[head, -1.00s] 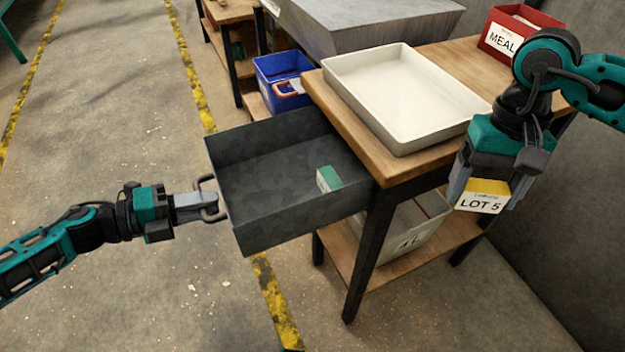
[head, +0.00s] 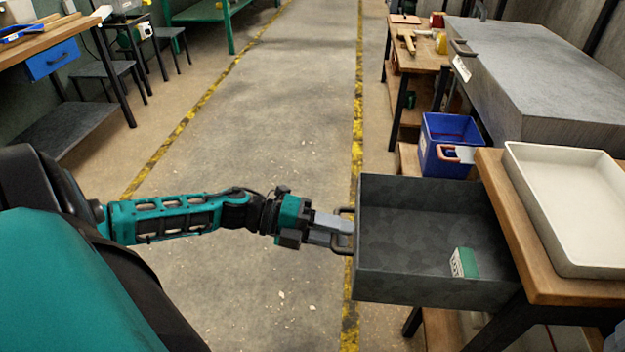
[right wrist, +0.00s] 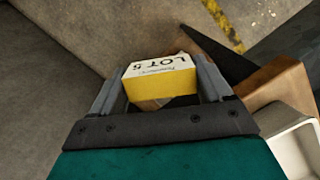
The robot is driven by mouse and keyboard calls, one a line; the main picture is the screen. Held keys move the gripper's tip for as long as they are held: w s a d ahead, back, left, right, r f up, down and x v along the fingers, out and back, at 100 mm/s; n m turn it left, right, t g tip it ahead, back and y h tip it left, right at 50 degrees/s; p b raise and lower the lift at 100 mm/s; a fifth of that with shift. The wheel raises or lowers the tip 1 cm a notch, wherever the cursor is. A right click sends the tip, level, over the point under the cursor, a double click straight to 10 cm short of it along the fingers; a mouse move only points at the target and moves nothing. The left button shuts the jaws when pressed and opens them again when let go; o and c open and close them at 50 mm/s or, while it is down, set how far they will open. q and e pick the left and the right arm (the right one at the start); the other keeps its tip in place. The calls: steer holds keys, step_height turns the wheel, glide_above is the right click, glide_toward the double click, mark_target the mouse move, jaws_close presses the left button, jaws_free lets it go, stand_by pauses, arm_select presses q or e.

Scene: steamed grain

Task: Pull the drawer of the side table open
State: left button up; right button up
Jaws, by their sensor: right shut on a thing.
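The side table (head: 556,287) stands at the right with its dark grey drawer (head: 400,283) pulled well out to the left. A small green and white box (head: 464,263) lies inside the drawer. The drawer's dark loop handle (head: 346,213) is on its left face. My left gripper (head: 340,230) is at this handle, its fingers overlapping it; whether they are closed on it is not clear. In the right wrist view my right gripper (right wrist: 160,72) is shut on a yellow and white box marked LOT 5 (right wrist: 160,82). The right gripper is outside the head view.
A white tray (head: 534,205) sits on the side table's top. A blue bin (head: 447,128) with an orange-handled thing stands behind the drawer. A large grey box (head: 540,75) and a wooden bench are beyond. The floor aisle (head: 270,130) to the left is clear.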

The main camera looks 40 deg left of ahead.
arm_select(q)
steer(key=p+v, duration=0.2)
steer(key=v, duration=1)
arm_select(e)
step_height(320, 180, up, 2)
steer(key=shift+r, duration=0.2)
arm_select(q)
steer(key=shift+r, duration=0.1)
